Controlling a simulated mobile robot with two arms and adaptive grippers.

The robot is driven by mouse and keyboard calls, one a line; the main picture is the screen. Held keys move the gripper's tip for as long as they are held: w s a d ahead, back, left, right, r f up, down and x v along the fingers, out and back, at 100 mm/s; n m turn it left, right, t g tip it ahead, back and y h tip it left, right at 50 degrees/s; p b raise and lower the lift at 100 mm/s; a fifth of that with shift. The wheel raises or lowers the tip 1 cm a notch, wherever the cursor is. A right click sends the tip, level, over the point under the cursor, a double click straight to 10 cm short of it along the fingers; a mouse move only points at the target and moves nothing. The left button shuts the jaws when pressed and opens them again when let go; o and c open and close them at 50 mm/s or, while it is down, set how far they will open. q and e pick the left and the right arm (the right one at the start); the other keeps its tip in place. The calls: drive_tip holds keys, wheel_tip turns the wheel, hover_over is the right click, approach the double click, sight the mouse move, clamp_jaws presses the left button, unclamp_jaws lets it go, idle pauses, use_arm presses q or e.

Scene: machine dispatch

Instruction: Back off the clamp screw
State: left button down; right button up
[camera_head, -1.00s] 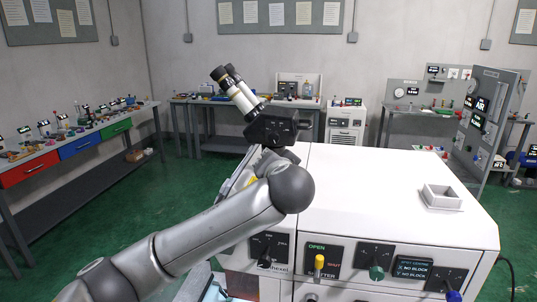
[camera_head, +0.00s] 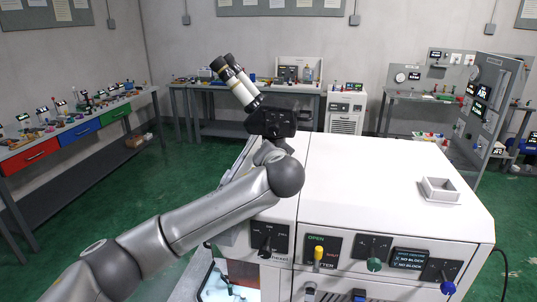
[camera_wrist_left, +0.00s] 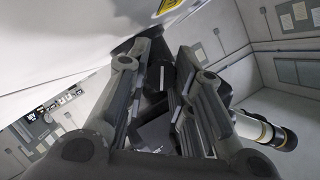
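In the head view my left arm reaches in from the lower left over the white machine (camera_head: 400,170). Its wrist end meets a dark block (camera_head: 268,122) that carries cream-and-black binocular eyepieces (camera_head: 235,80). My left gripper's fingertips are hidden there. In the left wrist view the two grey fingers of my left gripper (camera_wrist_left: 168,55) stand apart, with dark parts in the gap. I cannot tell whether the fingers press on them. An eyepiece (camera_wrist_left: 265,130) lies to the right of the fingers. I cannot make out the clamp screw. My right gripper is not in view.
The machine's front panel has a yellow shutter knob (camera_head: 318,254), a green knob (camera_head: 374,264) and other knobs. A white square tray (camera_head: 440,190) sits on its top. A bench with coloured drawers (camera_head: 78,139) stands at the left. Green floor between is clear.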

use_arm(q)
drive_tip(key=shift+f+n+h+b, duration=0.15)
drive_tip(key=shift+n+h+b, duration=0.2)
drive_tip(key=shift+b, duration=0.25)
drive_tip(key=shift+n+g+h+b, duration=0.3)
drive_tip(key=shift+n+b, duration=0.1)
drive_tip(key=shift+n, duration=0.15)
drive_tip(key=shift+a+r+n+g+h+b, duration=0.15)
drive_tip(key=shift+n+g+h+b, duration=0.3)
drive_tip(key=shift+n+h, duration=0.5)
drive_tip(key=shift+r, duration=0.1)
drive_tip(key=c, duration=1.5)
unclamp_jaws()
drive_tip(key=v, duration=1.2)
drive_tip(key=shift+s, duration=0.1)
